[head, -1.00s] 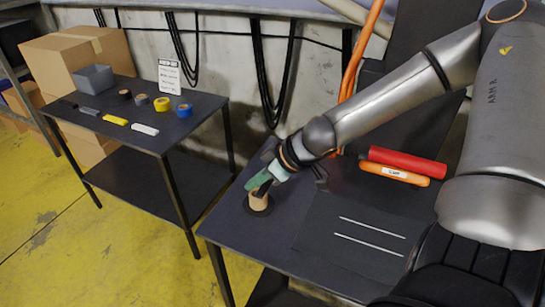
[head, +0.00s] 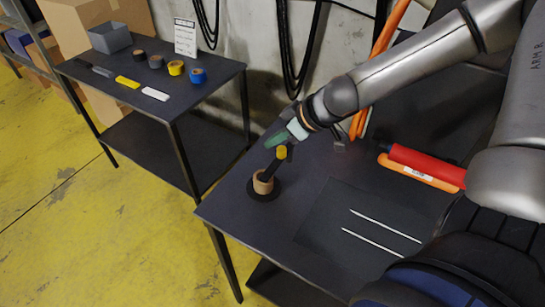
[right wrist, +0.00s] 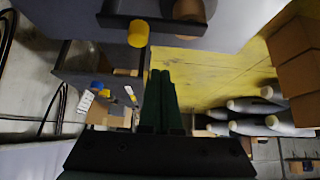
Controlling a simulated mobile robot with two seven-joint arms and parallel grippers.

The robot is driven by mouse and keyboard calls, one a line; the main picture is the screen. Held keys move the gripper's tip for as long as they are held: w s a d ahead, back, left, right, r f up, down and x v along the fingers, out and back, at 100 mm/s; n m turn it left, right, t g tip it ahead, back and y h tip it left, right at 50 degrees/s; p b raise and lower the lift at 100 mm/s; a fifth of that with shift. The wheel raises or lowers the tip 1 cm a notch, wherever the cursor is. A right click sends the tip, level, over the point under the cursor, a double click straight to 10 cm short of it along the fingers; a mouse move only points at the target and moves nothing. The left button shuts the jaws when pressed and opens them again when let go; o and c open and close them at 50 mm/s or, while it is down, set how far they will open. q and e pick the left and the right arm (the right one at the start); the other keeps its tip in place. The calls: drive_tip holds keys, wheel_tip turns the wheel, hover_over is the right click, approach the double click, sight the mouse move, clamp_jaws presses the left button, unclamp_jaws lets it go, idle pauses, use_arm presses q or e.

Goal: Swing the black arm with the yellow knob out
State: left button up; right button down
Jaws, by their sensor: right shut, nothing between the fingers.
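The black arm (head: 272,167) extends up and to the right in the head view from a wooden cylinder (head: 263,183) on a round black base. Its yellow knob (head: 281,152) is at the outer end. My right gripper (head: 275,140) has green fingers and is just behind and above the knob, apart from it as far as I can tell. In the right wrist view the green fingers (right wrist: 160,95) are together and empty. The yellow knob (right wrist: 138,33) and the black arm (right wrist: 165,26) show beyond the fingertips. My left gripper is not in view.
The dark worktable (head: 225,205) also holds a red cylinder (head: 428,164), an orange tool and two thin light rods (head: 385,224). A side table (head: 205,88) at left carries tape rolls, a grey bin (head: 110,38) and a sign. The tabletop left of the cylinder is clear.

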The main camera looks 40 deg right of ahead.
sight(272, 163)
drive_tip(key=b+x, duration=0.2)
drive_tip(key=x, duration=0.6)
drive_tip(key=shift+s+d+f+b, duration=0.1)
drive_tip(key=shift+f+b, duration=0.05)
drive_tip(key=shift+b, duration=0.25)
drive_tip(key=s, duration=0.1)
drive_tip(key=p, duration=0.1)
drive_tip(key=s+d, duration=0.1)
drive_tip(key=shift+s+d+r, duration=0.1)
drive_tip(key=shift+s+r, duration=0.25)
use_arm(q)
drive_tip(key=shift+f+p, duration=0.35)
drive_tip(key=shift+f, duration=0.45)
use_arm(e)
drive_tip(key=shift+s+d+f, duration=0.15)
drive_tip(key=shift+s, duration=0.3)
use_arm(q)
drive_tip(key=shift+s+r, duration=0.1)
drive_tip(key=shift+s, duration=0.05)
use_arm(e)
drive_tip(key=shift+s, duration=0.15)
